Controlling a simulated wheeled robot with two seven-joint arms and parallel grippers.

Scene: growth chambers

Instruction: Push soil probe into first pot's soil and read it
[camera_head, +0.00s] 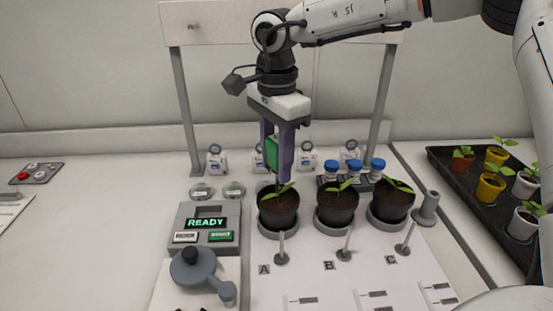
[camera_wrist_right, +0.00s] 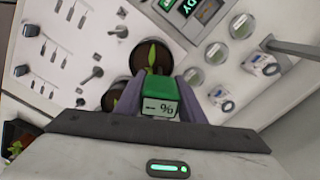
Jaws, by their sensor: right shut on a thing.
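My right gripper (camera_head: 277,168) points down over the first pot (camera_head: 278,214), by the letter A. It is shut on the green soil probe (camera_head: 271,153), which is upright between the fingers. In the right wrist view the probe's head (camera_wrist_right: 159,100) shows a display reading "-- %". The probe's lower end is close to the soil of pot A; I cannot tell if it touches. The pot holds dark soil and a green seedling; it also shows in the right wrist view (camera_wrist_right: 152,57). My left gripper is not in view.
Pots B (camera_head: 337,208) and C (camera_head: 390,206) stand to the right on saucers. A grey device (camera_head: 203,224) reading "READY" is at left. Blue-capped vials (camera_head: 358,169) and white tagged bottles stand behind. A black tray (camera_head: 480,207) of seedling pots is at far right. The left bench is mostly clear.

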